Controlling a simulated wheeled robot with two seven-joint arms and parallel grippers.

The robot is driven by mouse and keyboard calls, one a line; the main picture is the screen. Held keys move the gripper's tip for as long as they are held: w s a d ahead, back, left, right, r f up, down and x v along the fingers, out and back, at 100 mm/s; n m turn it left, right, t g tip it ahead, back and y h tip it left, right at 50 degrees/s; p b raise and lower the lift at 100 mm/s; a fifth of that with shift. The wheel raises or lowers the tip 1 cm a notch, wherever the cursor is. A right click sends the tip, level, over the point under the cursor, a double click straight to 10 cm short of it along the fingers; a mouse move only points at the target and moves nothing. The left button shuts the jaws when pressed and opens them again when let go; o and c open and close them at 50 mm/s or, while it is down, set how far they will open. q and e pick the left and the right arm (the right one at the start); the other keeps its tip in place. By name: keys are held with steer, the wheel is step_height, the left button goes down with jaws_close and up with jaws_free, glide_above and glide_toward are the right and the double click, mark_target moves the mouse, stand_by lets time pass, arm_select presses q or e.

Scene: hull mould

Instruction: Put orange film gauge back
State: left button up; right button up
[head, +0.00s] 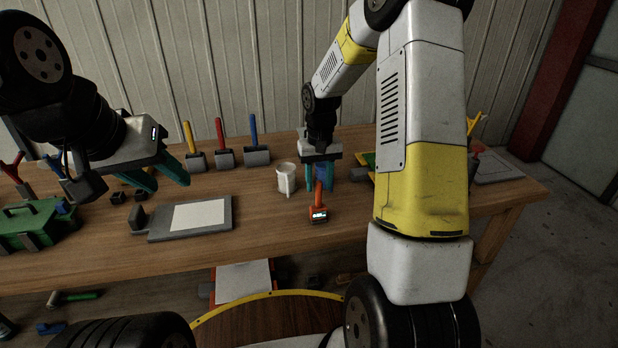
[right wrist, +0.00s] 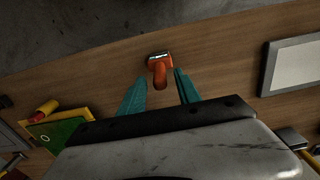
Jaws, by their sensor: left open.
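The orange film gauge (head: 319,214) is at the middle of the bench, with a small pale display on its head and its handle pointing toward my right gripper. My right gripper (head: 320,187) is just behind and over it, fingers pointing down. My left gripper (head: 165,182) is open and empty above the left part of the bench, away from the gauge.
A white cup (head: 286,179) stands just left of my right gripper. A grey board with a white sheet (head: 197,217) lies left of the gauge. Several coloured-handled tools (head: 223,157) stand at the back. A green toolbox (head: 38,225) is at left. Bare bench (head: 265,235) lies left of the gauge.

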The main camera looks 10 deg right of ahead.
step_height(320, 180, up, 9)
steer(key=shift+f, duration=0.15)
steer(key=s+r+t, duration=0.2)
steer(key=s+r, duration=0.2)
steer(key=s, duration=0.4)
steer(key=s+a+r+t+y, duration=0.1)
steer(key=s+r+t, duration=0.1)
steer(key=s+r, duration=0.3)
steer(key=s+a+r+t+y, duration=0.1)
steer(key=s+r, duration=0.3)
steer(key=s, duration=0.7)
steer(key=shift+s+r+t, duration=0.15)
steer(key=shift+r+t, duration=0.05)
steer(key=shift+t, duration=0.4)
steer(key=shift+a, duration=0.1)
